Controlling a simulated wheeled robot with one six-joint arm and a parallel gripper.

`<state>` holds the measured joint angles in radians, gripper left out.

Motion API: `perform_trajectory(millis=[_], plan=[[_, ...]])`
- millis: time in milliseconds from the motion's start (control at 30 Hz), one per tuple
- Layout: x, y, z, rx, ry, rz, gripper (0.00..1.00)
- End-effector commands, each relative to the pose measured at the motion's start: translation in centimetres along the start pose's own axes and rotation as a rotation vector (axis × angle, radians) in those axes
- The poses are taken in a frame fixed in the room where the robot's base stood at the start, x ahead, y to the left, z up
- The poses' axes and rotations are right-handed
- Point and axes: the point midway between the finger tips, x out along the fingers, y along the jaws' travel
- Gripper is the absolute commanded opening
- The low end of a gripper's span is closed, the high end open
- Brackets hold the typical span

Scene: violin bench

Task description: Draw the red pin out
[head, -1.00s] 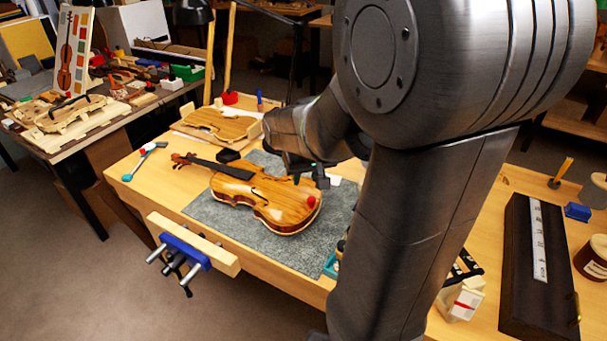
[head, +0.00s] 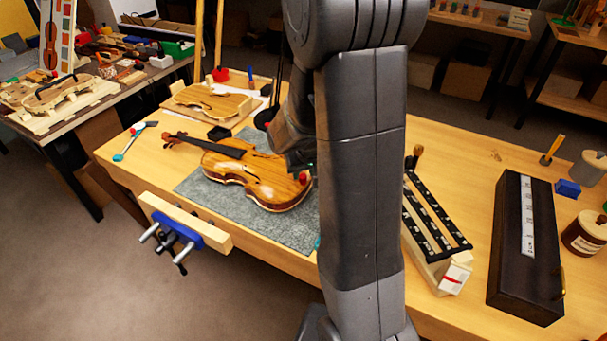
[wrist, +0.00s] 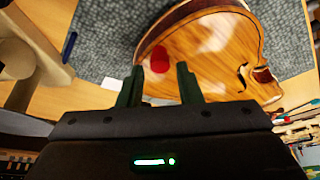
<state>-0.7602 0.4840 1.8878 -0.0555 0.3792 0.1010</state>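The red pin (head: 302,177) sits at the lower end of the violin (head: 262,180), which lies on a grey mat (head: 215,203) on the bench. The wrist view shows the round red pin (wrist: 159,59) against the violin's varnished body (wrist: 205,45). My gripper (wrist: 158,72) is open, its two dark fingers apart. The pin appears between and just beyond the fingertips, with no contact visible. In the head view my arm hides most of the gripper near the pin.
A blue vise (head: 178,230) sticks out from the bench's front edge. A violin plate (head: 212,103) lies behind the violin. A black slotted rack (head: 436,215) and a dark long box (head: 526,240) stand to the right.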

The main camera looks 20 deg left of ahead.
Motion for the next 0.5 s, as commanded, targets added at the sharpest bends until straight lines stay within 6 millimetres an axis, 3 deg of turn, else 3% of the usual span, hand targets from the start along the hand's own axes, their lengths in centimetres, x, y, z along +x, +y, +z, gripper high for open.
perform_trajectory(millis=[200, 500], plan=[[1.9, 0.0, 0.0, 0.0, 0.0, 0.0, 0.32], [2.3, 0.0, 0.0, 0.0, 0.001, 0.0, 0.32]])
